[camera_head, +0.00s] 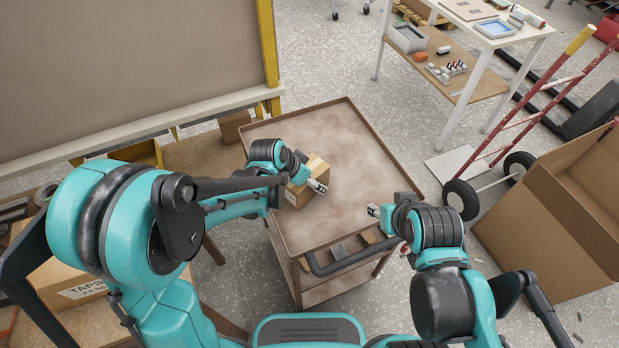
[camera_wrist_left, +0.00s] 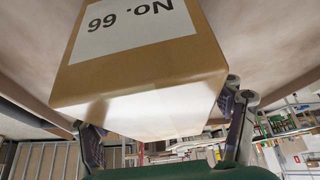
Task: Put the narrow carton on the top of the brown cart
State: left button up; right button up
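The brown cart (camera_head: 355,150) stands in the middle of the head view, its flat top rimmed and otherwise bare. A small tan carton (camera_head: 312,168) is at the left part of this top; I cannot tell whether it rests on the surface or hangs just above it. My left gripper (camera_head: 308,172) has its fingers around the carton and appears shut on it. In the left wrist view the carton (camera_wrist_left: 145,65) has a "No. 66" label and sits between both fingers. My right gripper (camera_head: 374,211) is empty by the cart's near right corner, its opening unclear.
A workbench with a "TAPS" box (camera_head: 75,285) is at the left. A large open cardboard box (camera_head: 560,215) and a red hand truck (camera_head: 520,125) stand at the right. A white table (camera_head: 490,40) is behind. The cart's handle (camera_head: 350,262) is at its near side.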

pick_arm(q)
jog(key=shift+r, duration=0.2)
jog(key=p+v, duration=0.4)
jog(key=v, duration=0.8)
jog(key=shift+p, duration=0.3)
jog(key=s+a+r+n+t+y, duration=0.1)
jog(key=s+a+r+n+y, duration=0.1)
jog(key=s+a, duration=0.4)
jog(key=s+a+r+n+t+y, duration=0.2)
jog(key=s+a+r+n, duration=0.2)
jog(key=s+a+n, duration=0.3)
jog(key=shift+a, duration=0.7)
jog(key=shift+f, duration=0.15)
